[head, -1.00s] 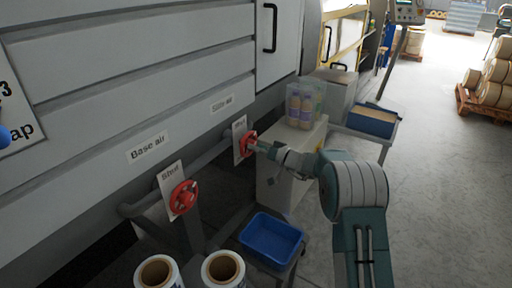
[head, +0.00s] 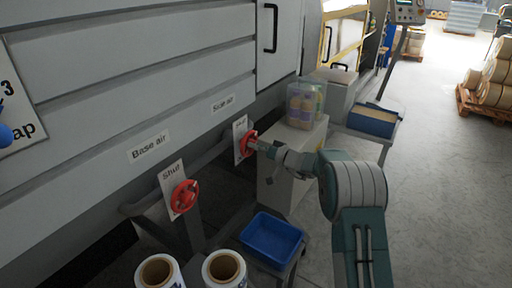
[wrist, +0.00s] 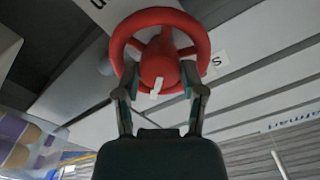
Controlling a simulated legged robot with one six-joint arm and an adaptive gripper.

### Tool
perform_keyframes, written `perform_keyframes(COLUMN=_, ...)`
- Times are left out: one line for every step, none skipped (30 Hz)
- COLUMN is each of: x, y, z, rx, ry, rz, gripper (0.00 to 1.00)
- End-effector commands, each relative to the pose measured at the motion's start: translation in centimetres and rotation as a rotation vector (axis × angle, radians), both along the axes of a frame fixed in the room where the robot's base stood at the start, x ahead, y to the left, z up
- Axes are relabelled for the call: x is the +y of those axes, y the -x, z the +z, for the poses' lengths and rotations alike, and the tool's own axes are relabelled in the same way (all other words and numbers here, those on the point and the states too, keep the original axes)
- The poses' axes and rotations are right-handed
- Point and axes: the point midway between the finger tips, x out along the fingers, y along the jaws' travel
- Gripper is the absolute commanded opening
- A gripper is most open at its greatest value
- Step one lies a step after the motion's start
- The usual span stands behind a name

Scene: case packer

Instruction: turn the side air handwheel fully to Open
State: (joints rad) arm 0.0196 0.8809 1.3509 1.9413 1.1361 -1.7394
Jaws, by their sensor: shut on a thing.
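The side air handwheel (head: 249,142) is red and sits on a pipe under the "Side air" label (head: 223,103), in front of a white plate (head: 239,133) marked "Shut". In the wrist view the handwheel (wrist: 160,50) fills the upper middle, with a white mark on its hub. My gripper (wrist: 159,85) is shut on the wheel, its two fingers on either side of the hub near the lower rim. In the head view my gripper (head: 262,146) reaches the wheel from the right. The lettering on the plate is partly hidden by the wheel.
A second red handwheel (head: 184,196) with its own "Shut" plate is to the left, below the "Base air" label (head: 149,148). A blue tray (head: 271,238) and white rolls (head: 224,268) are below. A grey cabinet (head: 290,165) with a clear container (head: 305,104) stands behind my arm.

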Motion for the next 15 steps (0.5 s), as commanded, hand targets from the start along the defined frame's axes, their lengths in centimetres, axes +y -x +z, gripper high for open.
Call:
perform_keyframes(x=-0.12, y=-0.13, z=-0.07, rx=0.024, ry=-0.014, rz=-0.006, gripper=0.05)
perform_keyframes(x=-0.14, y=-0.14, z=-0.08, rx=0.039, ry=-0.024, rz=-0.006, gripper=0.05)
perform_keyframes(x=-0.14, y=-0.14, z=-0.08, rx=0.062, ry=-0.040, rz=-0.007, gripper=0.05)
perform_keyframes(x=-0.15, y=-0.15, z=-0.09, rx=0.082, ry=-0.052, rz=-0.007, gripper=0.05)
perform_keyframes(x=-0.15, y=-0.16, z=-0.09, rx=0.102, ry=-0.066, rz=-0.007, gripper=0.05)
perform_keyframes(x=-0.17, y=-0.17, z=-0.10, rx=0.130, ry=-0.084, rz=-0.007, gripper=0.05)
perform_keyframes(x=-0.17, y=-0.17, z=-0.10, rx=0.152, ry=-0.099, rz=-0.007, gripper=0.05)
perform_keyframes(x=-0.17, y=-0.17, z=-0.11, rx=0.174, ry=-0.113, rz=-0.007, gripper=0.05)
perform_keyframes(x=-0.19, y=-0.18, z=-0.13, rx=0.206, ry=-0.134, rz=-0.007, gripper=0.05)
perform_keyframes(x=-0.19, y=-0.18, z=-0.13, rx=0.229, ry=-0.150, rz=-0.008, gripper=0.05)
perform_keyframes(x=-0.20, y=-0.19, z=-0.14, rx=0.254, ry=-0.166, rz=-0.009, gripper=0.05)
perform_keyframes(x=-0.20, y=-0.20, z=-0.14, rx=0.286, ry=-0.187, rz=-0.009, gripper=0.05)
perform_keyframes(x=-0.22, y=-0.20, z=-0.15, rx=0.309, ry=-0.203, rz=-0.009, gripper=0.05)
perform_keyframes(x=-0.22, y=-0.21, z=-0.15, rx=0.334, ry=-0.219, rz=-0.009, gripper=0.05)
perform_keyframes(x=-0.22, y=-0.21, z=-0.16, rx=0.365, ry=-0.240, rz=-0.009, gripper=0.05)
